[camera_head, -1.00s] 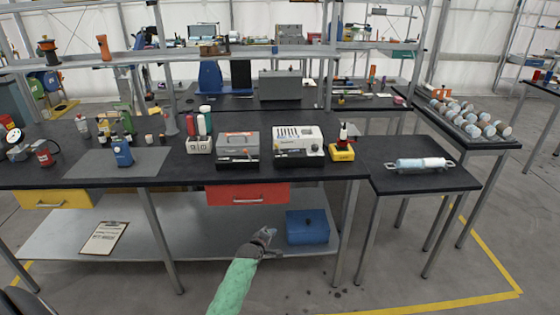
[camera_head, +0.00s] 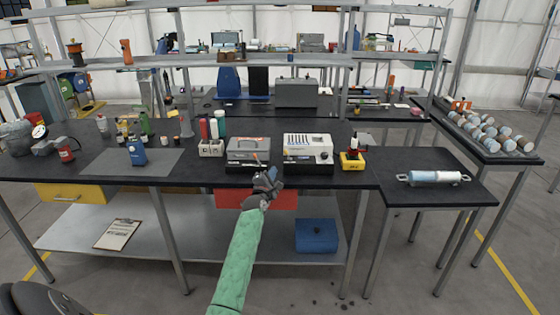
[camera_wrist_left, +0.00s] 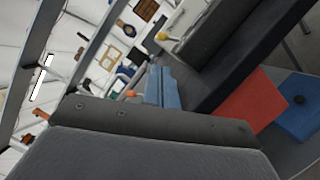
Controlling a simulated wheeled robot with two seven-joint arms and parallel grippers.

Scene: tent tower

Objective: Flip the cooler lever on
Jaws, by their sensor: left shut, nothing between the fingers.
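I cannot tell which is the cooler, and no lever is clear at this size. My left gripper (camera_head: 266,180) is shut and empty. In the head view it is in front of the grey box's lower edge, overlapping the bench front and the red drawer (camera_head: 284,199). In the left wrist view the large grey gripper body fills the bottom, with the red drawer (camera_wrist_left: 252,106) to the right. My right gripper is not in view.
A yellow block (camera_head: 352,161) stands right of the white unit, bottles in a white holder (camera_head: 210,148) to the left. A blue box (camera_head: 316,236) sits on the lower shelf (camera_head: 200,243). A side table (camera_head: 440,193) carries a cylinder (camera_head: 433,177).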

